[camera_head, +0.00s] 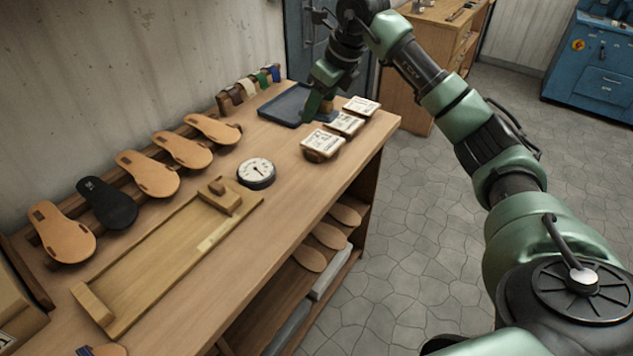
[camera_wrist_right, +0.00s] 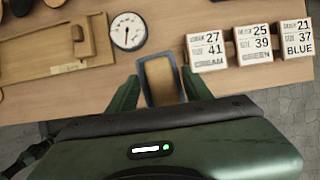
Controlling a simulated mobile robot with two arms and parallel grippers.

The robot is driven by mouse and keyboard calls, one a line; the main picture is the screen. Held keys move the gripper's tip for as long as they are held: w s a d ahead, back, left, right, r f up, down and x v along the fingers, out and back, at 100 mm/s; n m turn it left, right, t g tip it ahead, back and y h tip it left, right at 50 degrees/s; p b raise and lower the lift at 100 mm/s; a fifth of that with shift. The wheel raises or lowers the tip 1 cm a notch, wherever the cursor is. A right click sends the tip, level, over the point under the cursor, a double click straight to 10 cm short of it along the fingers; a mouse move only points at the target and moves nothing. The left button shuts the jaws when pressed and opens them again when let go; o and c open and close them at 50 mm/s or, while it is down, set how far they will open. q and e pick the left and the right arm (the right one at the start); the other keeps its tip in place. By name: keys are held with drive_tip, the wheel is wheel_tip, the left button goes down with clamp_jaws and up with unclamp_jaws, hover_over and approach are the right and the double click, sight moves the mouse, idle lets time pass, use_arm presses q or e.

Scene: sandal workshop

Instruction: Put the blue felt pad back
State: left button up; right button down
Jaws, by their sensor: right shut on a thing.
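My right gripper (camera_head: 318,108) is over the far end of the workbench, beside the dark blue tray (camera_head: 281,106). In the head view the block (camera_head: 327,104) is partly hidden by the fingers. I cannot tell whether it touches the bench. My left gripper is not in view.
Order cards stand close by on the right: cream (camera_head: 323,143), green (camera_head: 346,123) and blue (camera_head: 361,106). A round dial (camera_head: 256,173) and a wooden jig (camera_head: 165,262) lie nearer. Several soles (camera_head: 148,173) and a rack of coloured pieces (camera_head: 248,87) line the wall.

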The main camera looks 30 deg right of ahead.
drive_tip(key=p, duration=0.4)
hover_over(314, 181)
drive_tip(key=s, duration=0.1)
drive_tip(key=f, duration=1.5)
drive_tip(key=shift+d+f, duration=0.25)
wheel_tip(314, 181, down, 4)
drive_tip(key=shift+s+r+p, duration=0.1)
drive_tip(key=shift+p, duration=0.35)
drive_tip(key=shift+f, duration=0.2)
drive_tip(key=shift+f, duration=0.1)
drive_tip(key=shift+f+b, duration=0.25)
drive_tip(key=shift+b, duration=0.2)
drive_tip(key=c, duration=0.7)
unclamp_jaws()
drive_tip(key=shift+r, duration=0.1)
